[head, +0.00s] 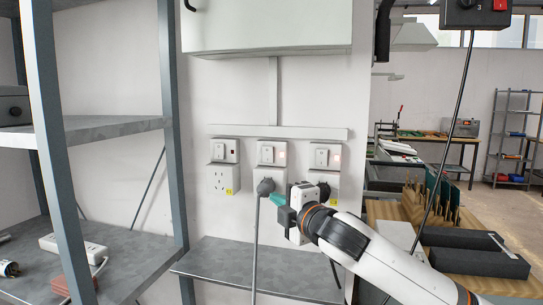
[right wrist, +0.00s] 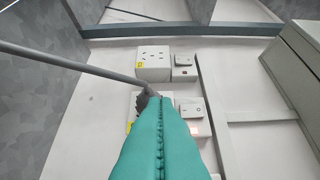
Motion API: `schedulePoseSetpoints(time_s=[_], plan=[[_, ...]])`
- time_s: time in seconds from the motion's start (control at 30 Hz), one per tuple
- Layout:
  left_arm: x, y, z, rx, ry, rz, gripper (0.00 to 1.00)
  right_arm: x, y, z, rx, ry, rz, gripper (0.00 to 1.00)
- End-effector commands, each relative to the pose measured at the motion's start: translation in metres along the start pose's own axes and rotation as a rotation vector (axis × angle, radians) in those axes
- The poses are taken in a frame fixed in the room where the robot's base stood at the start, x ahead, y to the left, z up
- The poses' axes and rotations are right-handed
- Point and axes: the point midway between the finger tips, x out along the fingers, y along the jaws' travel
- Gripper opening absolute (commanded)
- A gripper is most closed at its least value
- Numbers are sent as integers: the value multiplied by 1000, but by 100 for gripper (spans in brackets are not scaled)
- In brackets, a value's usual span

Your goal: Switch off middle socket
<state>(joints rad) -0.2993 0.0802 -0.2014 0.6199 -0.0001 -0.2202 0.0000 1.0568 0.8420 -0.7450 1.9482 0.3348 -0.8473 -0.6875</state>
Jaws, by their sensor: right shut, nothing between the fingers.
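Three sockets are in a row on the white wall, each with a switch box above it. The middle socket (head: 264,173) holds a dark plug (head: 265,187) with a grey cable hanging down. Its switch box (head: 266,153) shows a reddish light beside the rocker. In the right wrist view, the middle switch box (right wrist: 189,109) is partly covered by my fingers. My right gripper (head: 274,199), with teal fingers, is shut and empty. It is just right of the middle plug and below the switch; whether it touches the plug or cable is unclear. The left gripper is out of view.
The left socket (head: 220,182) is empty and its switch box (head: 225,150) shows no light. The right socket's switch box (head: 321,156) is lit; my right gripper partly hides that socket. A grey shelf (head: 250,266) lies below, and metal shelving (head: 168,110) stands left.

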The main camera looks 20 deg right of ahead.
Motion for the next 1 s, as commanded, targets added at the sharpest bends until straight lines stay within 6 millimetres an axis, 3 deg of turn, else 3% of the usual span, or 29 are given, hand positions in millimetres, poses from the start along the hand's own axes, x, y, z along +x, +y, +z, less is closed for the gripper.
schedulePoseSetpoints(time_s=[0.03, 0.1, 0.2, 0.67, 0.77, 1.0], plan=[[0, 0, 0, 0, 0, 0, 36, -1, -23, -9, -41, 9, -36, 0], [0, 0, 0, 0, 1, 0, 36, -2, -41, -16, -77, 14, -64, 0], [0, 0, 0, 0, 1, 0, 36, -3, -54, -21, -103, 17, -85, 0], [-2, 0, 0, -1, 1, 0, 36, 2, -58, -21, -107, 16, -90, 0], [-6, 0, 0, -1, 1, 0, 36, 14, -60, -22, -106, 18, -89, 0], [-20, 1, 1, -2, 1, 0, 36, 63, -66, -21, -105, 17, -89, 0]])
